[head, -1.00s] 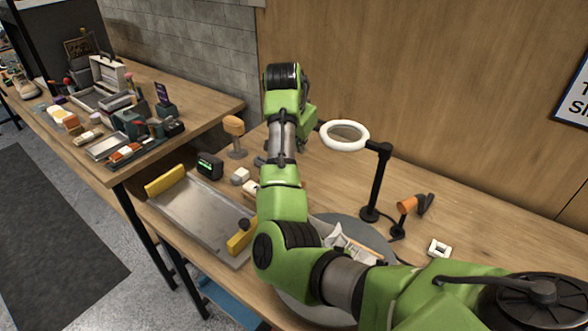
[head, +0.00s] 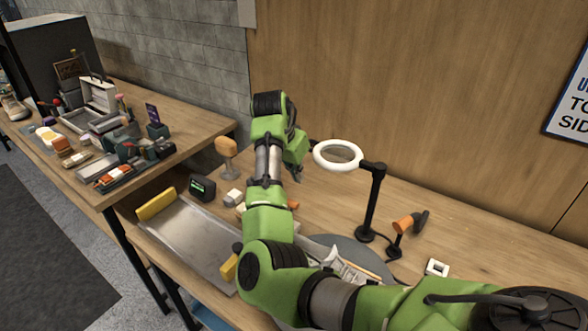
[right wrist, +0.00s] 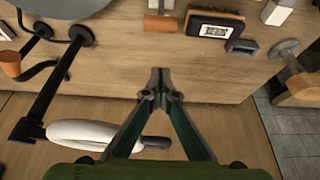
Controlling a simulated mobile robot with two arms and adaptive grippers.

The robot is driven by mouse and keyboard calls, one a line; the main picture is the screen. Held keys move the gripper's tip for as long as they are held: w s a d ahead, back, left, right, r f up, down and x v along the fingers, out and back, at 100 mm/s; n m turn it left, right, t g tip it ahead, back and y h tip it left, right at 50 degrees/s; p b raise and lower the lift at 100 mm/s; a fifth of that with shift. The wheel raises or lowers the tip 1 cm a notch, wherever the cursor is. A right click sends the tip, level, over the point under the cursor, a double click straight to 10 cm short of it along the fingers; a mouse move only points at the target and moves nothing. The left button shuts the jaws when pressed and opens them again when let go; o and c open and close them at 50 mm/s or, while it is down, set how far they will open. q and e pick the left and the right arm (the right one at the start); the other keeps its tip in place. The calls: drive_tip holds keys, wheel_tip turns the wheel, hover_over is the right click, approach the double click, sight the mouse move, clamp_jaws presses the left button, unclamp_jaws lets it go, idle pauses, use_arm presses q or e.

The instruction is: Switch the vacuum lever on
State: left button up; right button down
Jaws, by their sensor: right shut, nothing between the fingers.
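My right arm reaches across the bench in the head view. Its gripper (head: 298,174) points down over the back of the bench, left of the ring lamp. In the right wrist view the gripper (right wrist: 160,74) has its fingertips together, with nothing between them, above bare wood. I cannot tell for certain whether this block is the vacuum lever. My left gripper is out of view.
A white ring lamp (head: 338,155) on a black stand is close beside my right gripper. A mushroom-shaped tool (head: 227,150) stands behind the timer. A metal tray (head: 190,240) with yellow grips lies at left. An orange-and-black tool (head: 405,223) stands right of the lamp.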

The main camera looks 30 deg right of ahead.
drive_tip(key=s+p+x, duration=0.1)
drive_tip(key=x, duration=0.5)
drive_tip(key=a, duration=0.1)
drive_tip(key=a+p, duration=0.1)
drive_tip(key=a, duration=0.2)
drive_tip(key=shift+s+r+p, duration=0.15)
drive_tip(key=shift+s+p, duration=0.2)
drive_tip(key=shift+d, duration=0.15)
drive_tip(key=shift+d, duration=0.1)
